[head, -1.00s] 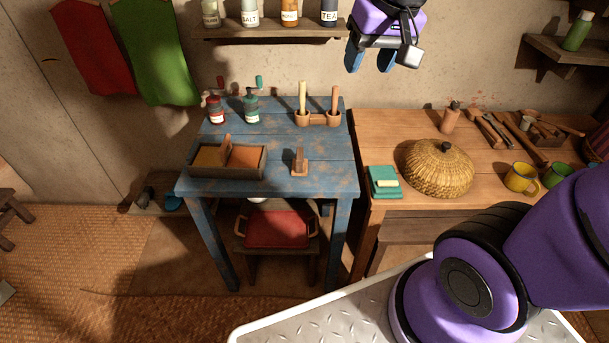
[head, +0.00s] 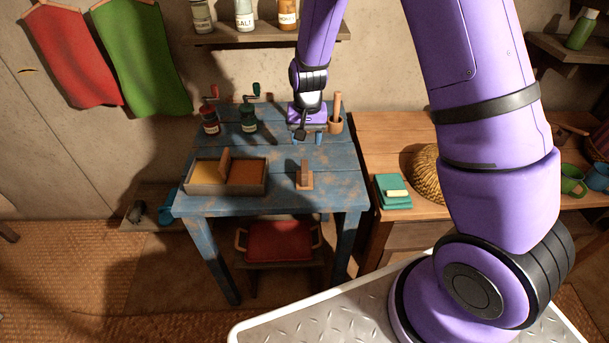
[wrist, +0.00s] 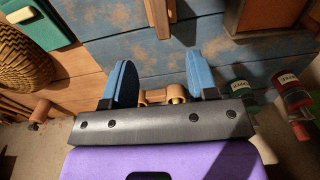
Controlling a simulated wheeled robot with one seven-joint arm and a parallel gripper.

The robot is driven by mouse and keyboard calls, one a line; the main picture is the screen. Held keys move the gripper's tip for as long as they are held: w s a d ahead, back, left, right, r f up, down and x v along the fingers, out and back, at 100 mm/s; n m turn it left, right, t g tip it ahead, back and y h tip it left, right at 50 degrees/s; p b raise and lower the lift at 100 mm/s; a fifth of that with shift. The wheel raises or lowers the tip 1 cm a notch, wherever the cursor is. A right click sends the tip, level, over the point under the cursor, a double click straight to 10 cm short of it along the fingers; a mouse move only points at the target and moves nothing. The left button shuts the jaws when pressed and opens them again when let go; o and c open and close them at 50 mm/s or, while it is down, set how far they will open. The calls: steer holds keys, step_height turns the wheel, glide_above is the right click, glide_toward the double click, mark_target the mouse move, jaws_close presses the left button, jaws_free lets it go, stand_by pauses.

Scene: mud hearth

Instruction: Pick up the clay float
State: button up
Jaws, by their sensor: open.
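The clay float (head: 304,178) appears to be the small brown board with an upright grip on the blue table (head: 338,193), near its front edge and right of the divided tray. In the wrist view, the float (wrist: 157,18) shows at the top, beyond the fingertips and roughly in line with the gap between them. My gripper (head: 305,137) is open and empty over the back half of the table, behind the float and apart from it. Its two blue fingers (wrist: 160,68) point down toward the table in the head view.
A tray (head: 225,188) with yellow and orange contents stands left of the float. A red grinder (head: 210,121) and a green grinder (head: 248,117) stand at the back left. The cup holder (wrist: 155,97) is close below my fingers. Green books (head: 391,192) lie on the wooden table at right.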

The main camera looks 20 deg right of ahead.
mark_target(304, 166)
step_height(304, 166, down, 2)
steer(key=shift+w+f, duration=0.15)
steer(key=shift+f, duration=0.1)
steer(key=shift+a+f, duration=0.15)
steer(key=shift+f, duration=2.6)
steer(key=shift+a+f, duration=0.1)
steer(key=shift+f, duration=2.65)
jaws_close()
steer(key=shift+r, duration=0.8)
step_height(304, 166, up, 2)
steer(key=shift+r, duration=0.1)
steer(key=s+d, duration=0.2)
steer(key=s, duration=0.5)
steer(key=s+d+r, duration=0.1)
steer(key=s+d, duration=0.1)
steer(key=s, duration=0.6)
steer(key=shift+s+d, duration=0.3)
steer(key=shift+d, duration=0.1)
steer(key=shift+r, duration=0.1)
